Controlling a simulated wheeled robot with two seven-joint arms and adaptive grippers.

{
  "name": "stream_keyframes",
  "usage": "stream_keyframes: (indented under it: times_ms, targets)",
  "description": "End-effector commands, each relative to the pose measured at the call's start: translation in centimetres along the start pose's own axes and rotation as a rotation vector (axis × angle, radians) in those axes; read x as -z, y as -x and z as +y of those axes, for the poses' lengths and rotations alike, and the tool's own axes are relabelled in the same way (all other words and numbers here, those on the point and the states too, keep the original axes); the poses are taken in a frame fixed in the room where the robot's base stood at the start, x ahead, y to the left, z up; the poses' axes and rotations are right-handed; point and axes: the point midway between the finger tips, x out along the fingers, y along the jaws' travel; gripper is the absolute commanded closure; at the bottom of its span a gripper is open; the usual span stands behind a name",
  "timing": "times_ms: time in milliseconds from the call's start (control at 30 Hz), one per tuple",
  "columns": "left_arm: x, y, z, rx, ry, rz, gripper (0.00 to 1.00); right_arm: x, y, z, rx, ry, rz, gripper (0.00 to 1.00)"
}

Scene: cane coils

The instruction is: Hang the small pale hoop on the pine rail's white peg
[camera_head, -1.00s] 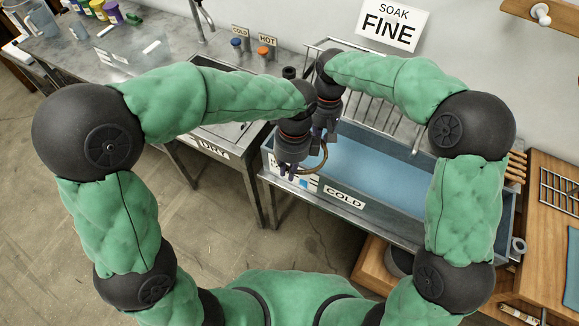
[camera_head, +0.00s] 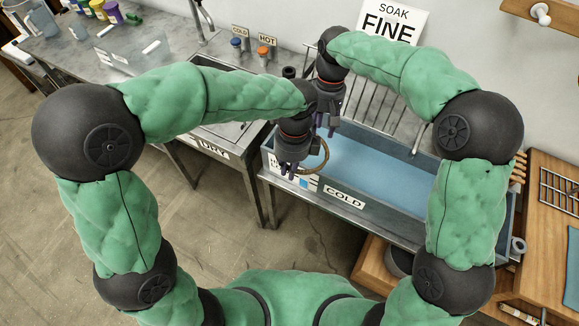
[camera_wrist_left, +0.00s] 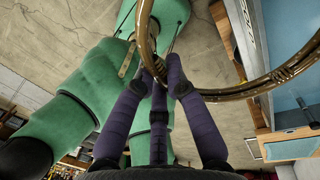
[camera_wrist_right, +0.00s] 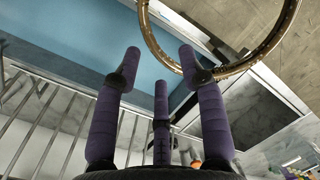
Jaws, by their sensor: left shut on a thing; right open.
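A thin, shiny golden-tan hoop (camera_head: 327,155) hangs over the left end of the blue trough. It is the only hoop I see; its tone looks more tan than pale. My left gripper (camera_head: 289,170) is shut on its near side. In the left wrist view the hoop (camera_wrist_left: 285,77) runs through the fingertips (camera_wrist_left: 158,76). My right gripper (camera_head: 328,128) is open, behind and above the hoop. In the right wrist view the hoop (camera_wrist_right: 272,45) passes beyond the spread fingers (camera_wrist_right: 160,66); one fingertip overlaps it. The white peg (camera_head: 541,14) sticks out of the pine rail (camera_head: 518,7) at top right.
The trough (camera_head: 385,180) labelled COLD holds blue water. A wire rack (camera_head: 375,100) stands behind it. A sink with a tap (camera_head: 206,18) lies to the left. A wooden table (camera_head: 545,200) with a grid stands at right. The wall below the rail is clear.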

Motion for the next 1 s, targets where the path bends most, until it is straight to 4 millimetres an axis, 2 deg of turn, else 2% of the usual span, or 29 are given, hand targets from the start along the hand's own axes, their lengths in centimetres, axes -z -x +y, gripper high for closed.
stream_keyframes:
  times_ms: [100, 300, 433, 533, 667, 900, 1000]
  targets:
    - [0.0, 0.0, 0.0, 0.0, 0.0, 0.0, 1.0, 0.1, 2.5, 0.0, -0.001, 0.0, 0.003, 0.59]
    - [0.0, 0.0, 0.0, 0.0, 0.0, 0.0, 1.0, 0.1, 5.6, 0.0, -0.001, 0.001, 0.001, 0.59]
    - [0.0, 0.0, 0.0, 0.0, 0.0, 0.0, 1.0, 0.0, 6.7, 0.0, 0.0, 0.001, 0.001, 0.59]
    - [0.0, 0.0, 0.0, 0.0, 0.0, 0.0, 1.0, -0.1, 6.6, 0.2, 0.01, -0.004, 0.002, 0.59]
    - [0.0, 0.0, 0.0, 0.0, 0.0, 0.0, 1.0, -1.0, 4.4, 1.6, 0.059, -0.034, 0.023, 0.59]
    - [0.0, 0.0, 0.0, 0.0, 0.0, 0.0, 1.0, -4.1, -2.5, 5.0, 0.206, -0.165, 0.13, 0.59]
    - [0.0, 0.0, 0.0, 0.0, 0.0, 0.0, 1.0, -5.5, -5.3, 5.7, 0.259, -0.219, 0.155, 0.59]
